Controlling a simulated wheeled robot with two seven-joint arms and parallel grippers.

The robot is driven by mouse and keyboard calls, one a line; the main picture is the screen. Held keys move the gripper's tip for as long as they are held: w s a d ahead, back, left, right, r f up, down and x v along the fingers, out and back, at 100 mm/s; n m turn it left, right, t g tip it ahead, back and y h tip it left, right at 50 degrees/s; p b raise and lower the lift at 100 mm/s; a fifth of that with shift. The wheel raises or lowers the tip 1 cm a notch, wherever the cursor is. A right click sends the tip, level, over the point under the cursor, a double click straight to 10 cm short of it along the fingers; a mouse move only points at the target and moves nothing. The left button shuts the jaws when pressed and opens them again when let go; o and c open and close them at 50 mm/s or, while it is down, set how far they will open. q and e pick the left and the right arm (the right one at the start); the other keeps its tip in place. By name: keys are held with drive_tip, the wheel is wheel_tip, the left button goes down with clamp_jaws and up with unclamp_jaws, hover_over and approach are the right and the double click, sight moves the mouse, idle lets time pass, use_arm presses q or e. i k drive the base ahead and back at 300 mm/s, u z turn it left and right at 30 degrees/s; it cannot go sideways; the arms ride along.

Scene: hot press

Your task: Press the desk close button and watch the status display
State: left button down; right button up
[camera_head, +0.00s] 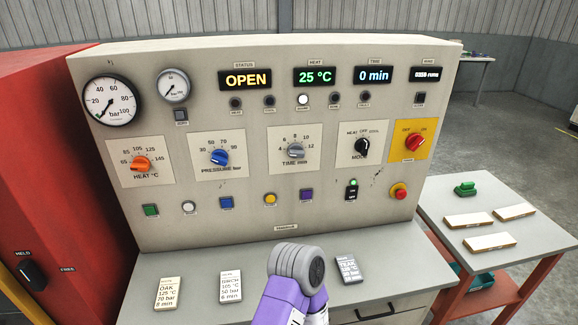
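The status display (245,79) at the top of the beige control panel (255,130) reads OPEN in yellow. A purple arm link of mine with a grey ribbed joint rises from the bottom, in front of the desk and below the buttons. Neither gripper's fingers show.
Other displays read 25 °C and 0 min. A red mushroom button (399,191) sits right of a black switch (352,190). Cards (168,293) lie on the grey desk (200,268). A red cabinet (50,170) stands left; a side table (490,205) with boards stands right.

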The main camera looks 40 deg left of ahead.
sight(149, 211)
drive_tip(key=u, duration=2.5)
